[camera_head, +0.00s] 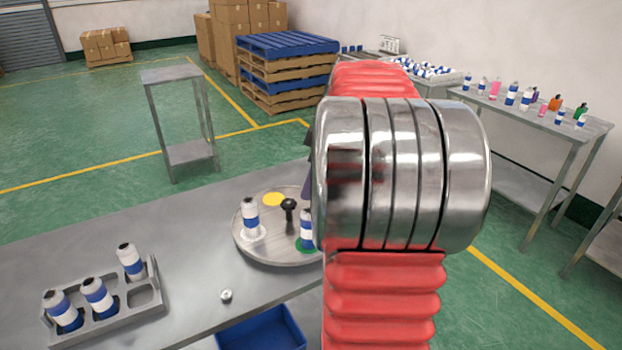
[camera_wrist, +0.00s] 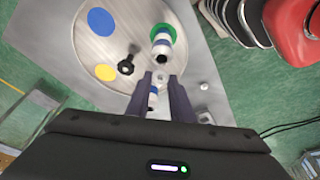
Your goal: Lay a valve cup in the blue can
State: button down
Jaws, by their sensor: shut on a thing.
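My gripper (camera_wrist: 161,82) is shut on a small pale valve cup (camera_wrist: 160,75), held between its fingertips above the round turntable (camera_wrist: 80,45). In the head view my arm hides most of the gripper. Two white cans with blue bands stand upright on the turntable. One is on the green spot, in the wrist view (camera_wrist: 162,44) just beyond the fingertips and in the head view (camera_head: 306,228) partly hidden by my arm. The other (camera_head: 250,215) stands at the turntable's left on a pale spot; in the wrist view it (camera_wrist: 153,98) shows between my fingers.
Another small metal valve cup (camera_head: 226,295) lies on the table. A grey rack (camera_head: 158,300) at left holds several similar cans. A black knob (camera_head: 289,205) rises from the turntable's middle; the yellow spot (camera_head: 274,199) is empty. A blue bin (camera_head: 262,330) is below the table edge.

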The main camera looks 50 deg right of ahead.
jog(key=shift+f, duration=2.05)
dwell(0.4)
jog(key=c, duration=1.5)
grip_release()
jog(key=shift+o, duration=0.5)
jog(key=o, duration=0.5)
jog(key=shift+r, duration=0.15)
jog(key=shift+r, duration=3.45)
